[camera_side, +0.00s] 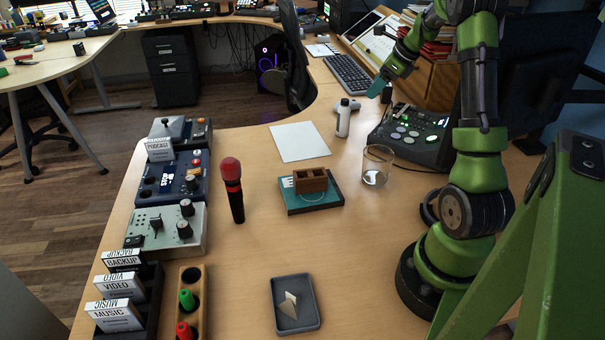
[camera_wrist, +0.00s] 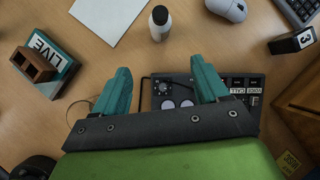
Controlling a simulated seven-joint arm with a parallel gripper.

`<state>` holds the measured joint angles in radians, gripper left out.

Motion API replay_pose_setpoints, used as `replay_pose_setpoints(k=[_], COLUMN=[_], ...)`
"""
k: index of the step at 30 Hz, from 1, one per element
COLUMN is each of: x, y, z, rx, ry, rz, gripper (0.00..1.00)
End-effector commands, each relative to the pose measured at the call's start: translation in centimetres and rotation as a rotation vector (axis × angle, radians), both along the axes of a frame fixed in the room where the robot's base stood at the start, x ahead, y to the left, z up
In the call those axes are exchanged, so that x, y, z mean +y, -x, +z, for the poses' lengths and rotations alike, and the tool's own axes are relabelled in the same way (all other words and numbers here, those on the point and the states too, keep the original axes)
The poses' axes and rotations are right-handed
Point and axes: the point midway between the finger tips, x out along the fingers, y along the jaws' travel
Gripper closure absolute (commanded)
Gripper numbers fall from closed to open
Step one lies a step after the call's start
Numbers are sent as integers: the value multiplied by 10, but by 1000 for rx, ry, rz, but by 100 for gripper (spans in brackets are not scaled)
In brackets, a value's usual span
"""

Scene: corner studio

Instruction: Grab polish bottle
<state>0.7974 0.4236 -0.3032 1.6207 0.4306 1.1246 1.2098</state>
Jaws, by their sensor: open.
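The polish bottle (camera_side: 342,122) is white with a dark cap and stands upright on the desk, left of the mixer. In the wrist view the bottle (camera_wrist: 160,26) is near the top centre, ahead of my fingertips and roughly midway between their lines. My gripper (camera_wrist: 160,72) is open with its two teal fingers spread and nothing held between them. In the side view my gripper (camera_side: 377,88) is above and to the right of the bottle, apart from it; its fingers are small there and partly unclear.
A mixer (camera_side: 412,133) stands close right of the bottle, with a clear glass (camera_side: 376,165) in front. A mouse (camera_wrist: 228,8) and keyboard (camera_side: 348,75) are nearby. A white sheet (camera_side: 299,142) lies left. A red-topped microphone (camera_side: 233,190) and grey tray (camera_side: 295,304) stand farther off.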

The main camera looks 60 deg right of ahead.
Motion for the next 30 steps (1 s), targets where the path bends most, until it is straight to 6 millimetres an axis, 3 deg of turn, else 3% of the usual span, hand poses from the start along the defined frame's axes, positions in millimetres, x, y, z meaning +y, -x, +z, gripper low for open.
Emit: replay_pose_setpoints(k=[2, 7, 21, 30], x=[-2, 1, 1, 1], y=[-7, -11, -61, -75], z=[12, 8, -71, -92], rx=[-31, -35, -32, -33], ry=[-43, -102, -101, -99], rz=[-79, -153, -151, -151], gripper=[26, 26, 26, 26])
